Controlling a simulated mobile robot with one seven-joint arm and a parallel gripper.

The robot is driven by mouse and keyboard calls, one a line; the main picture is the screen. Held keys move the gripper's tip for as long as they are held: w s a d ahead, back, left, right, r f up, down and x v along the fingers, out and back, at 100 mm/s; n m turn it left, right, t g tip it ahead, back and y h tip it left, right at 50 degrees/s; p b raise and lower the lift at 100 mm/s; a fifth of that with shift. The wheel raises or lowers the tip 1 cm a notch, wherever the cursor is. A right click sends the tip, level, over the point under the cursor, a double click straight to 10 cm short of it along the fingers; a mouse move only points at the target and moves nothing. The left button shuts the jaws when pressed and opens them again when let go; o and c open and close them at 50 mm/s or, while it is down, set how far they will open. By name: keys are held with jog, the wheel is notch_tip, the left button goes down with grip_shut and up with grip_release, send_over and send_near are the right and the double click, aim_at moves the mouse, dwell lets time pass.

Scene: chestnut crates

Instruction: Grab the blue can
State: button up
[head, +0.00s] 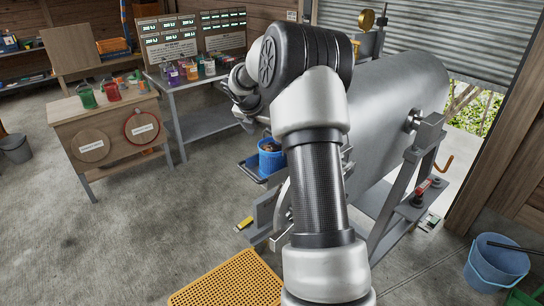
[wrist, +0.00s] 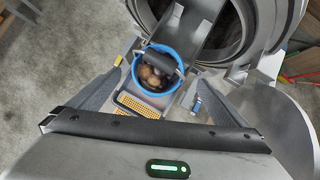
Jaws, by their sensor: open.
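In the wrist view, the blue can (wrist: 135,75) is seen from above as a blue ring with several brown chestnuts (wrist: 150,76) inside. A dark bar crosses its upper part. My gripper (wrist: 160,84) is open, with one finger to each side of the can in the picture. Nothing is held. I cannot tell the height between fingers and can.
The metal drum (head: 400,100) and its frame stand close by on the right. A wooden table (head: 120,140) and a grey bench (head: 200,80) with coloured containers stand at left. A larger blue bucket (head: 490,270) is at lower right. A yellow grate (head: 230,285) lies in front.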

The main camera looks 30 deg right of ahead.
aim_at(270, 139)
jog(key=x, duration=0.9)
jog(key=shift+a+f+p, duration=0.3)
jog(key=shift+p, duration=0.1)
